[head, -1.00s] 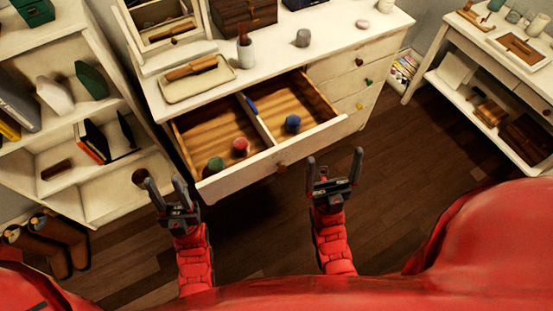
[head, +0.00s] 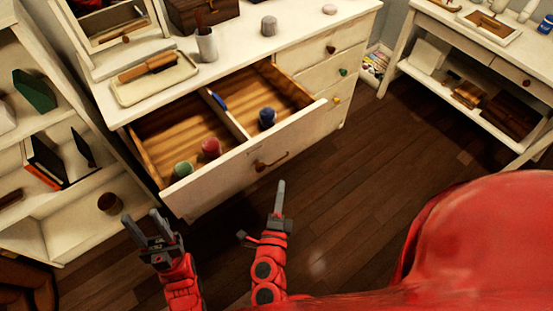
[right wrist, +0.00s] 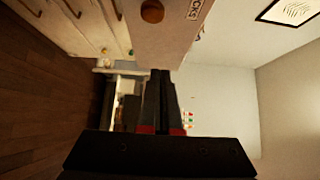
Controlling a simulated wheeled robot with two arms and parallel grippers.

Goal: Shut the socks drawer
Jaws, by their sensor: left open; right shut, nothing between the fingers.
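The drawer (head: 225,165) is pulled open from the white dresser, with a dark handle (head: 270,163) on its front. Inside are a green roll (head: 183,169), a red roll (head: 211,147) and a blue roll (head: 267,118), split by a divider with a small blue item (head: 219,101) along it. My right gripper (head: 281,184) is shut and empty, just in front of and below the drawer front, apart from it. The right wrist view shows a pale front (right wrist: 168,40) with a round knob (right wrist: 152,11) and partly readable lettering. My left gripper (head: 140,220) is open, left of the drawer's near corner.
The dresser top (head: 180,50) holds a tray with a brush (head: 150,68), a cup (head: 206,45) and a mirror. A white shelf (head: 70,215) stands at the left, a side table (head: 440,85) at the right. The wooden floor (head: 345,180) before the dresser is clear.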

